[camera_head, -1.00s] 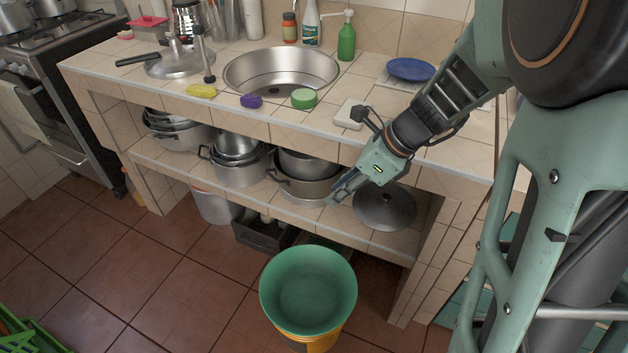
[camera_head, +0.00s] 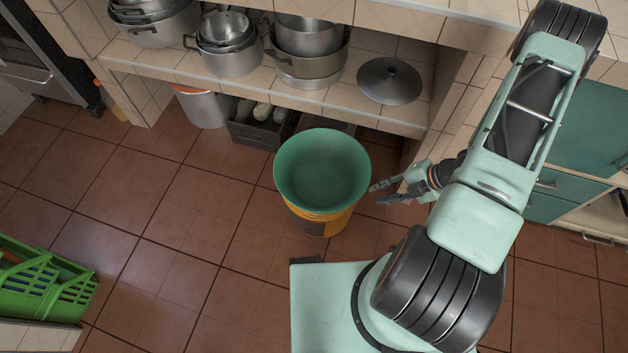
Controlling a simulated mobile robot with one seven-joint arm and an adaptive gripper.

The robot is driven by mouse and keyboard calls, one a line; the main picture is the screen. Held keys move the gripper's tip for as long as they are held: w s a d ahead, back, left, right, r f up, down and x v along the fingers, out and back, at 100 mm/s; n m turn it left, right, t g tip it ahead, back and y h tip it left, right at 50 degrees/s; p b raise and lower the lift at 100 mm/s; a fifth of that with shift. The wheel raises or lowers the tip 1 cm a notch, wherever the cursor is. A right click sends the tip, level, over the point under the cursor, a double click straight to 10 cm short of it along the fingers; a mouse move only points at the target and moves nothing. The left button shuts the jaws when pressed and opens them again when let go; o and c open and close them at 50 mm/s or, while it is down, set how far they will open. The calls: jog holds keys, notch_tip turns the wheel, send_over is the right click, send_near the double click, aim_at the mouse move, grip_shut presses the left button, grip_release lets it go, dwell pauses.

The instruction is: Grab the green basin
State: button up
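The green basin (camera_head: 321,172) is a round, open tub, upright on top of an orange-yellow bucket or stack (camera_head: 320,222) on the floor, in front of the lower shelf. My gripper (camera_head: 377,193) is just right of the basin, at about the height of its lower side in the picture. Its fingers point left toward the basin. The two fingers show apart with nothing between them. A small gap shows between the fingertips and the basin's side.
The tiled shelf (camera_head: 330,101) behind holds pots (camera_head: 308,62) and a dark lid (camera_head: 390,80). Under it are a white bucket (camera_head: 203,108) and a dark crate (camera_head: 256,132). A green crate (camera_head: 40,285) stands at the lower left. The floor left of the basin is clear.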

jog(key=s+a+b+x, duration=0.1)
jog(key=b+x, duration=0.1)
jog(key=x, duration=0.9)
jog(key=shift+a+m+b, duration=0.15)
jog(key=shift+m+b, duration=0.15)
jog(key=shift+b, duration=0.1)
jog(key=shift+w, duration=0.1)
grip_shut()
jog(key=shift+r, duration=0.1)
